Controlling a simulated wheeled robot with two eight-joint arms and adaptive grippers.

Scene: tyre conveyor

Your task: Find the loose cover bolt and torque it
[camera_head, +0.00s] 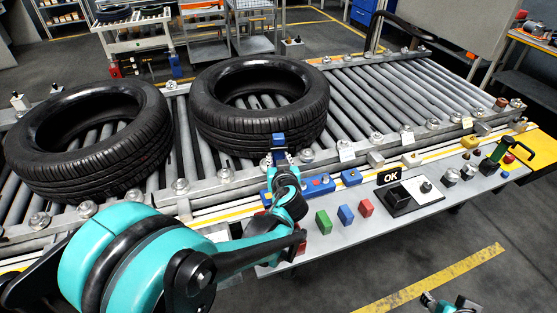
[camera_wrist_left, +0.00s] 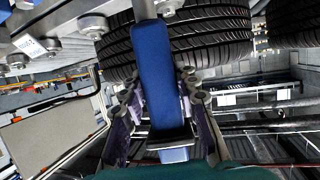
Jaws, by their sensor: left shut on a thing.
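My left gripper (camera_head: 279,158) is at the near rail of the conveyor, in front of the right tyre. It is shut on a blue-handled tool (camera_wrist_left: 155,75), whose metal shaft runs out of the top of the left wrist view. A blue end of the tool (camera_head: 278,139) shows above the fingers in the head view. Several round metal bolt heads line the near rail, such as a bolt (camera_head: 225,175) left of the gripper and another bolt (camera_head: 307,156) right of it. I cannot tell which one is loose. Teal and grey parts of my right arm show at the bottom right; its jaws are unclear.
A left tyre (camera_head: 140,122) and a right tyre (camera_head: 230,125) lie on the conveyor rollers (camera_head: 385,90). The right rollers are clear.

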